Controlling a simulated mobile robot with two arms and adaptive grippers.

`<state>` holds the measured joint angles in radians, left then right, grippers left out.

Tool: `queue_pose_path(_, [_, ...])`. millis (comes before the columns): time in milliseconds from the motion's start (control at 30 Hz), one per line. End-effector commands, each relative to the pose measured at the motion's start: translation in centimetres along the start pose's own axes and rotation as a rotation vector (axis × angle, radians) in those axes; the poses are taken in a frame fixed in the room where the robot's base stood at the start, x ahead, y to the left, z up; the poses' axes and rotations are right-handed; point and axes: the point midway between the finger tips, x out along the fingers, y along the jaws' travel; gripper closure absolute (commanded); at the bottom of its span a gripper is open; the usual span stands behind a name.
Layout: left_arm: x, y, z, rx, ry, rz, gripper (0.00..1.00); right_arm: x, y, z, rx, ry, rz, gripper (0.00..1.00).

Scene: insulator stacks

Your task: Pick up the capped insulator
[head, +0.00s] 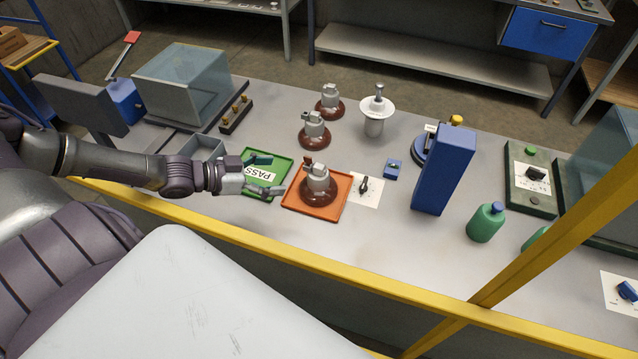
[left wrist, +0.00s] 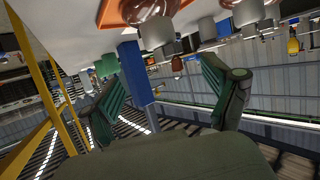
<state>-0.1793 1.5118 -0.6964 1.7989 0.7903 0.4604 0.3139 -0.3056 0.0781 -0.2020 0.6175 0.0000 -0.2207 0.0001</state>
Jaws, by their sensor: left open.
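A brown disc insulator with a grey metal cap (head: 318,178) stands upright on the orange tray (head: 293,203). Two similar capped brown insulators stand behind it, a nearer one (head: 314,131) and a farther one (head: 330,103). I cannot tell from looks alone which one the task means. My left gripper (head: 262,174) is open and empty over the green PASS tray (head: 283,164), just left of the orange tray and apart from the insulator. In the left wrist view, which is upside down, a brown insulator (left wrist: 150,9) shows beyond the spread fingers (left wrist: 168,95). My right gripper is out of view.
A white insulator (head: 376,106) with a metal pin stands at the back. A tall blue block (head: 445,170) and a green bottle (head: 485,222) stand to the right. A yellow rail (head: 330,263) runs along the table's front. Bare table lies before the orange tray.

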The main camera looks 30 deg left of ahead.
Motion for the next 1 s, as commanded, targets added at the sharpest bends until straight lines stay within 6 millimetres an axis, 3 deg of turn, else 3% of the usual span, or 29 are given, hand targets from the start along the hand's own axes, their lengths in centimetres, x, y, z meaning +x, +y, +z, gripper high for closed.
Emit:
queue_pose_path(33, [1.3, 0.0, 0.1, -0.001, 0.01, -0.002, 0.12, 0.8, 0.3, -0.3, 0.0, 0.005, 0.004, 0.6])
queue_pose_path(233, [4.6, -0.1, -0.1, 0.0, 0.01, -0.003, 0.12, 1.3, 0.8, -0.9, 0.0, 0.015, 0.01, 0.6])
queue_pose_path(667, [7.7, -0.1, -0.2, -0.003, 0.005, -0.003, 0.12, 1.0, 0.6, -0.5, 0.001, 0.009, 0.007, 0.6])
queue_pose_path(1000, [12.0, -0.1, -0.2, -0.002, 0.003, -0.003, 0.12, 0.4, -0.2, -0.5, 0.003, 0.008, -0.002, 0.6])
